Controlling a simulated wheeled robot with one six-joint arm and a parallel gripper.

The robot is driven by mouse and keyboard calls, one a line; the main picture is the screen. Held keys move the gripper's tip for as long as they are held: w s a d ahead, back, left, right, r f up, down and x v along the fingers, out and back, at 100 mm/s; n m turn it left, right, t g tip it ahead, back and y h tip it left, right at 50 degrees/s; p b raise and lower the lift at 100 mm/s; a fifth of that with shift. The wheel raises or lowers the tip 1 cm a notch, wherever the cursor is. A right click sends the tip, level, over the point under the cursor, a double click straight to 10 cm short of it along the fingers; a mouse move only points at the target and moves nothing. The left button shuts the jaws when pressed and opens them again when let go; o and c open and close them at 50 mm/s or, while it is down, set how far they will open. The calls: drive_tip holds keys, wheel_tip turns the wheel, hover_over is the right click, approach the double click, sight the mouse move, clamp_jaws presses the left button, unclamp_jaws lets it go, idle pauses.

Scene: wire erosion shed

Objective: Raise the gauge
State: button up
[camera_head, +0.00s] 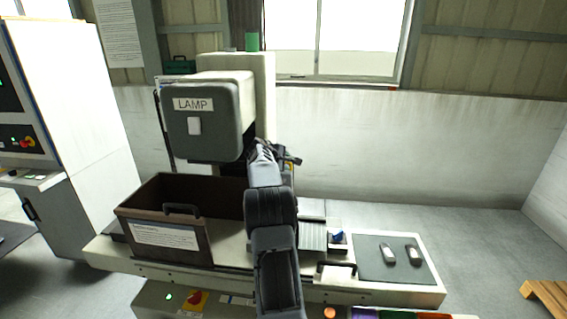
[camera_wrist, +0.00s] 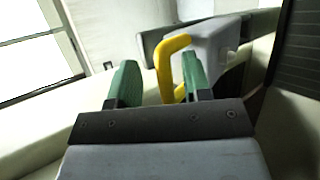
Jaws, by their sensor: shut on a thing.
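My gripper (camera_wrist: 158,78) shows two green fingers in the wrist view, on either side of a bent yellow handle (camera_wrist: 163,62). The handle is on a pale grey block (camera_wrist: 205,50), which I take to be the gauge. My gripper is shut on the handle, which looks close to the right finger; the exact contact is hard to see. In the head view, my gripper (camera_head: 280,155) is beside the machine head marked LAMP (camera_head: 208,120), at its lower right. My own arm mostly hides the gauge there.
A brown open box (camera_head: 165,240) with a handle and label stands on the machine bed, left of my arm. To the right are a blue item (camera_head: 338,236) and a dark mat (camera_head: 372,268) with two small grey pieces. The window wall is behind.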

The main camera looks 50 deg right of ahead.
drive_tip(key=shift+d, duration=0.1)
drive_tip(key=shift+r, duration=0.3)
drive_tip(key=s+a+r+b, duration=0.7)
drive_tip(key=s+a+r, duration=0.2)
drive_tip(key=r, duration=0.3)
drive_tip(key=shift+s+a+r, duration=0.15)
drive_tip(key=shift+s+a, duration=0.15)
drive_tip(key=shift+a, duration=0.4)
